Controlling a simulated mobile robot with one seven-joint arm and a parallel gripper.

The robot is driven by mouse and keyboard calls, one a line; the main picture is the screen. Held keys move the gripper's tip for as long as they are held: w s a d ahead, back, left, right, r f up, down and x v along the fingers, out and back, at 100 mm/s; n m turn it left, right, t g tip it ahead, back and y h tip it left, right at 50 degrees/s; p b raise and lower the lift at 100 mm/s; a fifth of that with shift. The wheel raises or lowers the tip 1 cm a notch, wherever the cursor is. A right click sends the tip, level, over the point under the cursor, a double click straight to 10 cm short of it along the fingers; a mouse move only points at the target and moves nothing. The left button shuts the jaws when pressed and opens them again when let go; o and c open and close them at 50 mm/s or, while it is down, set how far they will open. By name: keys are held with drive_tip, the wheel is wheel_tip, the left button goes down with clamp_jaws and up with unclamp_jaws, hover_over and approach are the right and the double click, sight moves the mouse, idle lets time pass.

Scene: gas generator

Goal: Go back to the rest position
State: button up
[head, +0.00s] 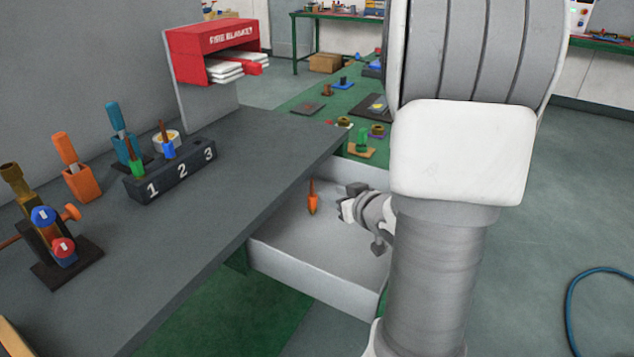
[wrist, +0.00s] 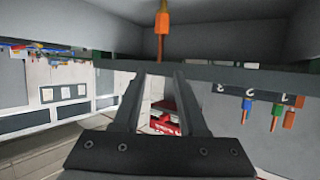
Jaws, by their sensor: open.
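My gripper (head: 347,204) is low over the open grey drawer (head: 325,285), beside its right part. In the wrist view its two fingers (wrist: 160,76) stand apart with nothing between them. An orange-handled tool (head: 312,203) stands upright in the drawer, left of my gripper and apart from it. It also shows in the wrist view (wrist: 162,24), beyond the fingertips. My arm hides part of the drawer's right side.
The dark worktop (head: 225,215) lies left of the drawer. It bears a numbered block (head: 172,172) with tools, an orange holder (head: 82,182) and a valve fitting (head: 58,250). A blue hose (head: 572,300) lies on the right floor.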

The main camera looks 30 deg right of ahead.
drive_tip(key=s+a+r+m+g+h, duration=0.1)
drive_tip(key=a+r+g+h, duration=0.15)
drive_tip(key=r, duration=0.35)
drive_tip(key=s+a+r+g+h, duration=0.1)
drive_tip(key=a+r, duration=0.2)
drive_tip(key=r, duration=0.2)
drive_tip(key=s+a+n+g+y+p, duration=0.2)
drive_tip(key=s+a+g+y, duration=0.25)
drive_tip(key=s+a, duration=1.2)
wheel_tip(320, 180, up, 20)
drive_tip(key=d+p, duration=0.2)
drive_tip(key=p, duration=1.6)
drive_tip(key=shift+s+f+m+h+p, duration=0.2)
drive_tip(key=shift+s+m+h+p, duration=0.1)
drive_tip(key=shift+s+p, duration=0.1)
